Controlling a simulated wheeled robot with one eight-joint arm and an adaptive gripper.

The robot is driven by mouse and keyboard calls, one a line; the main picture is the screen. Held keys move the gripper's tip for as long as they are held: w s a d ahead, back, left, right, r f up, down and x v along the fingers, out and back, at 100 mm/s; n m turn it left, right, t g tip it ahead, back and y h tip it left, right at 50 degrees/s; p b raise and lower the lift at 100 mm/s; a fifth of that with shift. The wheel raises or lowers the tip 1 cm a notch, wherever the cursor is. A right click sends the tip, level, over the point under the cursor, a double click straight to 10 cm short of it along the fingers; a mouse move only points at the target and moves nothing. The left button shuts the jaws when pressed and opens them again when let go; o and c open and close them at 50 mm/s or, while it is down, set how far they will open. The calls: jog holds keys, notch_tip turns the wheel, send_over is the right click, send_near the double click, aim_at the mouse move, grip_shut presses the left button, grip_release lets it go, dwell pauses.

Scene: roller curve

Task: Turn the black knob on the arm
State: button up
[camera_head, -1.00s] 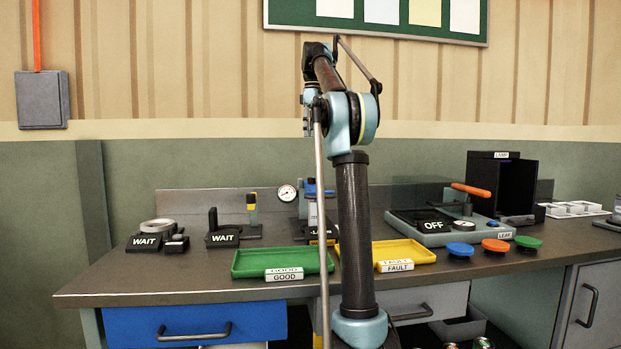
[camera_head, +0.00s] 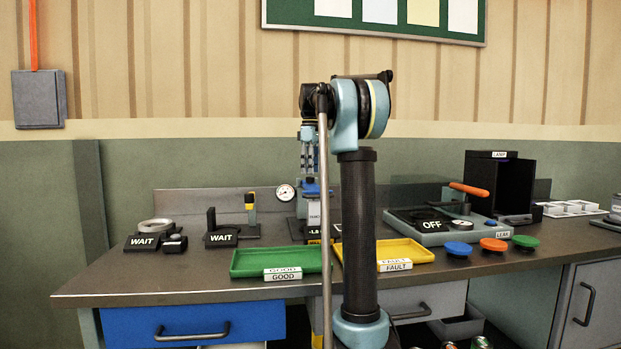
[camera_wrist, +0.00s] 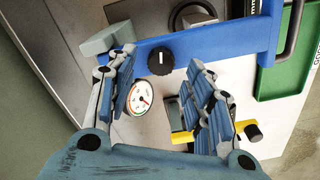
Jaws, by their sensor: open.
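The black knob (camera_wrist: 160,61) is round with a white pointer line and sits on a blue arm (camera_wrist: 215,42) in the wrist view. My gripper (camera_wrist: 162,56) is open and empty. Its two fingers lie either side of the knob in the picture, with gaps on both sides; I cannot tell how far above the knob they are. In the head view my gripper (camera_head: 309,165) hangs over the blue-topped fixture (camera_head: 311,187) at the back of the bench. The knob cannot be made out there.
A green tray (camera_head: 249,262) and a yellow tray (camera_head: 420,254) stand in front of the fixture. A display stand (camera_head: 222,237) is to its left.

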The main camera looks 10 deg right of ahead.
aim_at(310, 180)
jog(key=shift+f, duration=1.55)
jog(key=c, duration=1)
